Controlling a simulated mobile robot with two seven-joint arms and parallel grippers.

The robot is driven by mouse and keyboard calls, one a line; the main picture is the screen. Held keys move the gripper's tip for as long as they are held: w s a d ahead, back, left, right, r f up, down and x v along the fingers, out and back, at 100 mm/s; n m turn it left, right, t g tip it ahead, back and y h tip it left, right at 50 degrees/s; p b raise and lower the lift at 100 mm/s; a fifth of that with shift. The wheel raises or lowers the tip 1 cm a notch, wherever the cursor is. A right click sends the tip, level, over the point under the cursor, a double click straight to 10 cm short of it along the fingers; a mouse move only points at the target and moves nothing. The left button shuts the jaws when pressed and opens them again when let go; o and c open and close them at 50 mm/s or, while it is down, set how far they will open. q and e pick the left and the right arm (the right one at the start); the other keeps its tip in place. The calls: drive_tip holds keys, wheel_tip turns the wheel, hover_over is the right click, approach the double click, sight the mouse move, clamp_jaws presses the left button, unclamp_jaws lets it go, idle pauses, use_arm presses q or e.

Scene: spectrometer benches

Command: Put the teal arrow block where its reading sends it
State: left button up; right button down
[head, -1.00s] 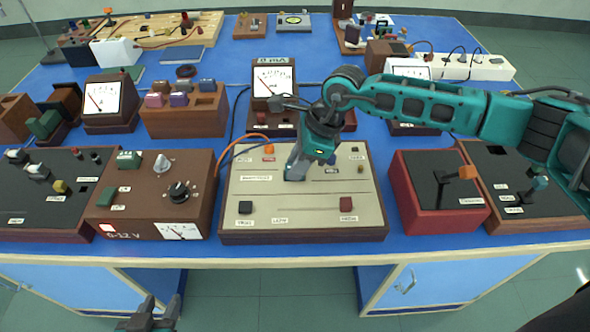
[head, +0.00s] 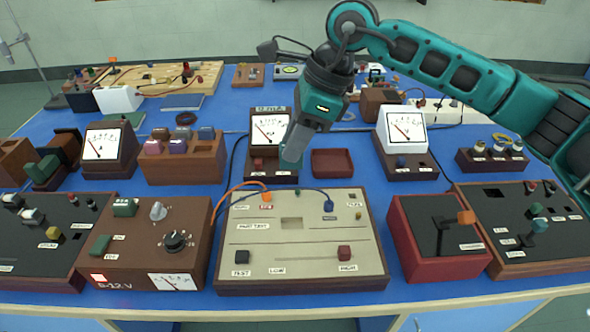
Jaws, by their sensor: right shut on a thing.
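My right gripper (head: 296,143) points down behind the test panel, in front of the centre meter (head: 268,128). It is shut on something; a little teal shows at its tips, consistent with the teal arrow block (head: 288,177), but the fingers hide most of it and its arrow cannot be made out. My left gripper is not in view.
A shallow dark-red tray (head: 348,163) lies behind the panel, right of the gripper. A red box with an orange-tipped lever (head: 440,262) stands right of the panel. Orange and blue leads cross the panel's back edge.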

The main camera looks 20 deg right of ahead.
wheel_tip(320, 180, up, 3)
drive_tip(key=shift+f, duration=0.1)
drive_tip(key=shift+r+p, duration=0.8)
drive_tip(key=shift+r, duration=0.6)
